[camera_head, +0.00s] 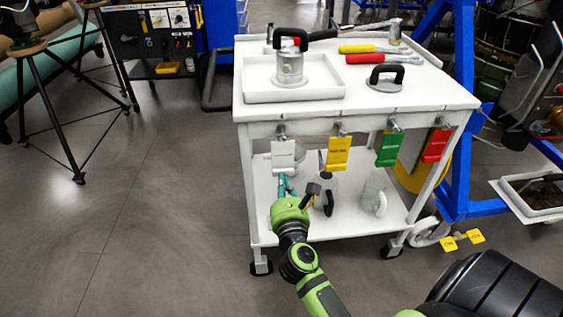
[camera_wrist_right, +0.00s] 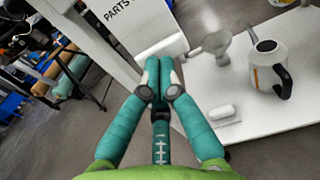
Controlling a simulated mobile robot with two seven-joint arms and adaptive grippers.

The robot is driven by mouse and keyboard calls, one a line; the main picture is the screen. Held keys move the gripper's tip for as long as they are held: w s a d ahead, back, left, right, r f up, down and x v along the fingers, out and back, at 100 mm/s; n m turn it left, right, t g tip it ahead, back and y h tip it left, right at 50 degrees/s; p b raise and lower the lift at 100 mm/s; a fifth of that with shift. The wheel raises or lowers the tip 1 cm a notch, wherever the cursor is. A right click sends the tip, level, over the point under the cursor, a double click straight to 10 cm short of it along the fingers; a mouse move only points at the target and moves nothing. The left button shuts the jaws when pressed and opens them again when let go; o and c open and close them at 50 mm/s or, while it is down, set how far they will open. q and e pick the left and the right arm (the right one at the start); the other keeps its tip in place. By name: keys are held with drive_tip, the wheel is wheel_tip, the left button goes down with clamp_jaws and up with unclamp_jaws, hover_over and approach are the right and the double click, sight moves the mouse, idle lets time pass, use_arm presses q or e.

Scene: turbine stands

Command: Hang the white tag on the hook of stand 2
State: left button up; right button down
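The white tag (camera_head: 283,156) hangs from a metal peg at the left end of the cart's front edge. Its large printed face (camera_wrist_right: 118,22) shows "PARTS" in the right wrist view. My right gripper (camera_head: 287,183) reaches up from below to the tag's lower end. Its teal fingers (camera_wrist_right: 164,68) are drawn together at the tag's lower tab and look shut on it; the exact contact is partly hidden. My left gripper is not in view. I cannot identify stand 2 or its hook; no number is readable on any stand.
The white cart (camera_head: 420,92) carries tools and a metal weight (camera_head: 290,68). Yellow (camera_head: 338,153), green (camera_head: 389,149) and red (camera_head: 436,144) tags hang beside the white one. Jugs stand on its lower shelf. A black tripod (camera_head: 57,118) stands left. The floor between is clear.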

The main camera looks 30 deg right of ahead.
drive_tip(key=shift+s+d+r, duration=0.1)
drive_tip(key=shift+s+d, duration=0.05)
drive_tip(key=shift+s, duration=0.05)
drive_tip(key=c, duration=1.4)
unclamp_jaws()
drive_tip(key=shift+c, duration=0.2)
drive_tip(key=shift+o, duration=0.8)
drive_tip(key=shift+d, duration=0.1)
drive_tip(key=shift+s, duration=0.1)
drive_tip(key=b+v, duration=0.1)
drive_tip(key=v, duration=0.6)
